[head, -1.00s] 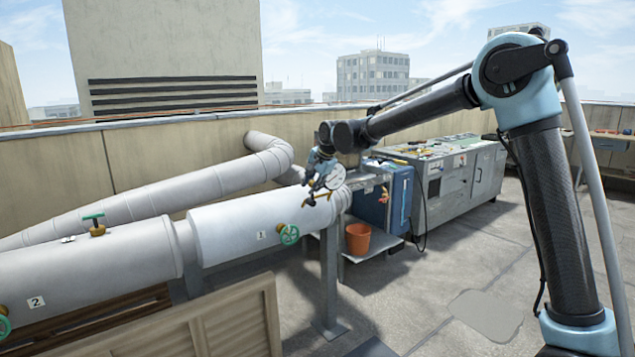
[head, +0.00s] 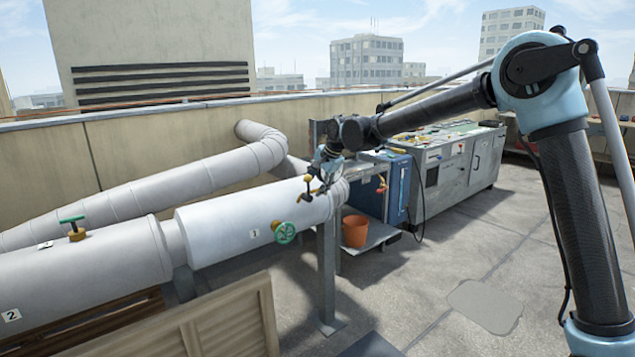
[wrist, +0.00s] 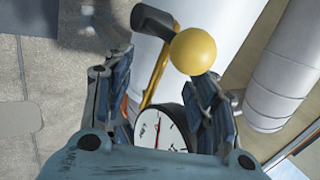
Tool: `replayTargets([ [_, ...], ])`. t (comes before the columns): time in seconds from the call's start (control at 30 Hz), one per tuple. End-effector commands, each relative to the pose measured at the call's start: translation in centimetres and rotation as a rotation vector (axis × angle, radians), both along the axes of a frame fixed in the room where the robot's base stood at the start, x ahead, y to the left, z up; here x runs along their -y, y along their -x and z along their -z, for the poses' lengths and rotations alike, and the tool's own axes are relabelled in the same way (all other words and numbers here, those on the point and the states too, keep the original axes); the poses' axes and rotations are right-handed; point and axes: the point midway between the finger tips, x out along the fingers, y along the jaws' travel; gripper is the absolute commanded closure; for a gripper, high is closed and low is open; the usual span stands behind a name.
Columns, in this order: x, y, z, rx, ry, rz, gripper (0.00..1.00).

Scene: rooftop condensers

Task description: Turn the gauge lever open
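The gauge lever has a yellow ball knob (wrist: 195,52) on a yellow arm (wrist: 157,75) in the wrist view. The lever (head: 307,184) also shows small at the right end of the white pipe in the head view. A round white gauge (wrist: 172,135) with a dark rim and a red needle lies below the lever in the wrist view, partly hidden by my gripper's body. My gripper (wrist: 165,68) has its fingers spread, one on each side of the gauge and lever arm. The knob is close to the right finger; I cannot tell if they touch.
Green handwheels (head: 285,232) and a green-topped valve (head: 73,228) sit on the white pipes (head: 235,220). A grey support post (head: 327,275) stands below. An orange bucket (head: 355,231), a blue case (head: 396,185) and a grey cabinet (head: 470,165) stand to the right. The floor at right is open.

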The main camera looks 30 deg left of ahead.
Motion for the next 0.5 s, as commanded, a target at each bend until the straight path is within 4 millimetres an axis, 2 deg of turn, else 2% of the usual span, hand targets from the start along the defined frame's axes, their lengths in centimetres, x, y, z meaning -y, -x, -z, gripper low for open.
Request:
replayTargets([
  [0.03,-0.2,1.7,-0.8,0.006,-0.003,-0.012,0.48],
  [0.13,-0.2,2.8,-1.6,0.016,-0.007,-0.017,0.48],
  [0.3,0.6,2.0,-2.3,0.009,-0.003,-0.009,0.48],
  [0.5,2.7,1.8,-5.4,0.005,-0.002,-0.003,0.48],
])
